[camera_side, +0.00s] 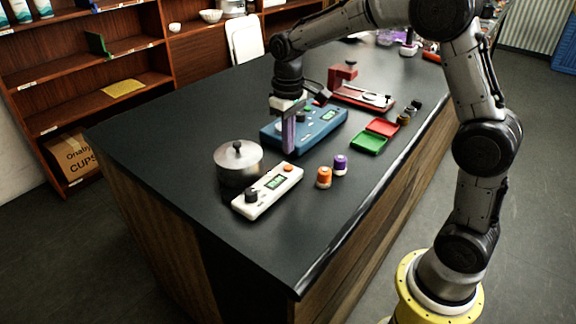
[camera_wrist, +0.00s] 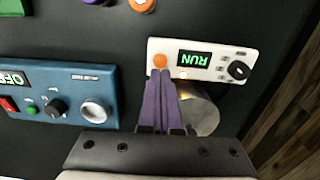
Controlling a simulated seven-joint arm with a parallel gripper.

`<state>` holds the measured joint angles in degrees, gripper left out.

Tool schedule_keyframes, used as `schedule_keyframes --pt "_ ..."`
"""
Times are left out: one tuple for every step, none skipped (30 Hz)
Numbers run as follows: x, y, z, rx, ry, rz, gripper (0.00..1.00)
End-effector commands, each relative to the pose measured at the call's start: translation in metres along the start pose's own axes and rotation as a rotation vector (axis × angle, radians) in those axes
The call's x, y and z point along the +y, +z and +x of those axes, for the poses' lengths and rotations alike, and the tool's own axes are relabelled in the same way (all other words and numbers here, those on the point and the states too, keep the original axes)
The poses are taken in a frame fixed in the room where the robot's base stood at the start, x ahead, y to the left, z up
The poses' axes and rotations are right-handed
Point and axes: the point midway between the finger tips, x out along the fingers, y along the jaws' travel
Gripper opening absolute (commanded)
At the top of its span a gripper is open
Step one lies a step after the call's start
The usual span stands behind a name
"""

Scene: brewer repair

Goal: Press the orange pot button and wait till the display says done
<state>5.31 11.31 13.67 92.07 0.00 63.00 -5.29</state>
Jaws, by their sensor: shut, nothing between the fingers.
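The white control unit (camera_side: 268,190) lies on the dark counter, with an orange button (camera_side: 289,167) at one end and a black knob (camera_side: 251,195) at the other. In the wrist view the orange button (camera_wrist: 160,61) is uncovered, and the green display (camera_wrist: 194,59) reads RUN, upside down. My gripper (camera_side: 289,152) is shut and empty, its purple fingers pointing down near the button. In the wrist view my fingertips (camera_wrist: 161,74) appear right beside the button; the side view shows a small gap. The metal pot (camera_side: 238,160) stands beside the unit, partly hidden by the fingers in the wrist view.
A blue unit (camera_side: 318,124) with a display reading OFF (camera_wrist: 13,79) stands close behind the gripper. An orange-topped jar (camera_side: 324,178) and a purple-topped jar (camera_side: 340,165) stand to the right. Green (camera_side: 368,143) and red (camera_side: 383,127) trays lie beyond. The counter's near end is clear.

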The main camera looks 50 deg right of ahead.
Motion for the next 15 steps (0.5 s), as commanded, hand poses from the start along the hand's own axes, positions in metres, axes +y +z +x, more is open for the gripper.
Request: schedule_keyframes --pt "0.0 -0.001 -0.004 0.003 0.0 0.0 0.0" --pt "0.0 -0.001 -0.007 0.003 0.0 0.0 0.0" --pt "0.0 -0.001 -0.011 0.004 0.0 0.0 0.0" --pt "0.0 -0.001 -0.013 0.004 0.0 0.0 0.0" --pt "0.0 0.0 -0.016 0.003 0.0 0.0 0.0" --pt "0.0 -0.001 -0.02 0.003 0.0 0.0 0.0" --pt "0.0 -0.001 -0.022 0.004 0.0 0.0 0.0" --pt "0.0 -0.001 -0.025 0.003 0.0 0.0 0.0" --pt "0.0 -0.001 -0.028 0.003 0.0 0.0 0.0" --pt "0.0 -0.001 -0.031 0.003 0.0 0.0 0.0" --pt "0.0 -0.001 -0.034 0.003 0.0 0.0 0.0" --pt "0.0 -0.001 -0.038 0.003 0.0 0.0 0.0" --pt "0.0 -0.001 -0.041 0.004 0.0 0.0 0.0" --pt "0.0 -0.001 -0.043 0.004 0.0 0.0 0.0" --pt "0.0 0.0 -0.047 0.003 0.0 0.0 0.0"
